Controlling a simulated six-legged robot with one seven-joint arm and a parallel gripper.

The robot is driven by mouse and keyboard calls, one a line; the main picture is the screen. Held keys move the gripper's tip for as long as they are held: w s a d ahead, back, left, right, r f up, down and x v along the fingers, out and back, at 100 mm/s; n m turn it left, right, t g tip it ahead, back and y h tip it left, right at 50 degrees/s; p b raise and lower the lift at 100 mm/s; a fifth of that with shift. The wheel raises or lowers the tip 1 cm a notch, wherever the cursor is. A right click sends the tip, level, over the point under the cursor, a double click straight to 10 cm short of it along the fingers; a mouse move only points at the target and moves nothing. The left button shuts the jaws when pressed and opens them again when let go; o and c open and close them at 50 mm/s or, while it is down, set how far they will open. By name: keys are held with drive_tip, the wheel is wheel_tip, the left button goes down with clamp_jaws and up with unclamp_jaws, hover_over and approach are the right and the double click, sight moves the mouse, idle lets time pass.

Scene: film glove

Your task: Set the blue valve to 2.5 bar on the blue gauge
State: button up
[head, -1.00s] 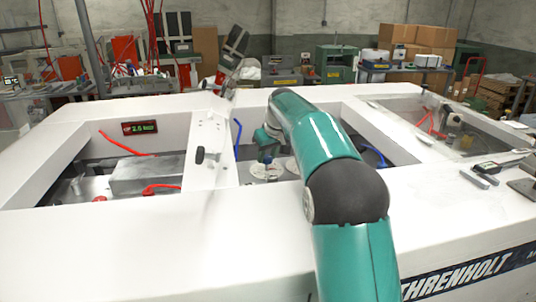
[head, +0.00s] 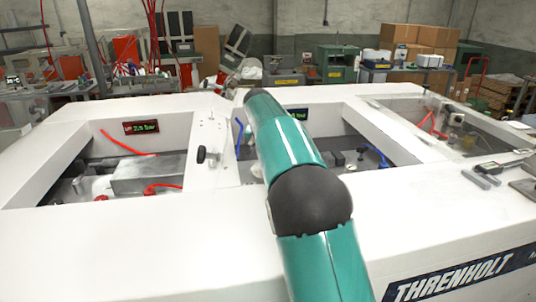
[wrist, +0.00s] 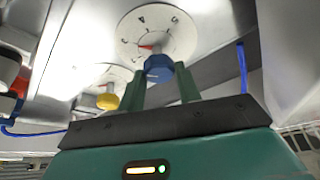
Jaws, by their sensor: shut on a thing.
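The blue valve (wrist: 159,68) is a small blue knob on a white round dial (wrist: 160,22) with marks and a red pointer. In the wrist view my gripper (wrist: 162,84) is shut on this knob, one green finger on each side. In the head view my arm hides the knob and the gripper. A dark display with green figures (head: 298,114) shows behind my arm, beside a blue hose (head: 239,137); its number is too small to read surely.
A yellow knob (wrist: 107,99) on another white dial sits close left of the blue one. A red hose (head: 126,145) and a grey block (head: 147,174) lie in the left bay. The white housing (head: 215,225) has raised rims between its bays.

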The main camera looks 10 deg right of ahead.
drive_tip(key=shift+m, duration=0.5)
drive_tip(key=o, duration=1)
drive_tip(key=shift+c, duration=0.2)
drive_tip(key=shift+r, duration=0.1)
drive_tip(key=v, duration=0.7)
drive_tip(key=shift+s+a+r, duration=0.1)
drive_tip(key=shift+a, duration=0.05)
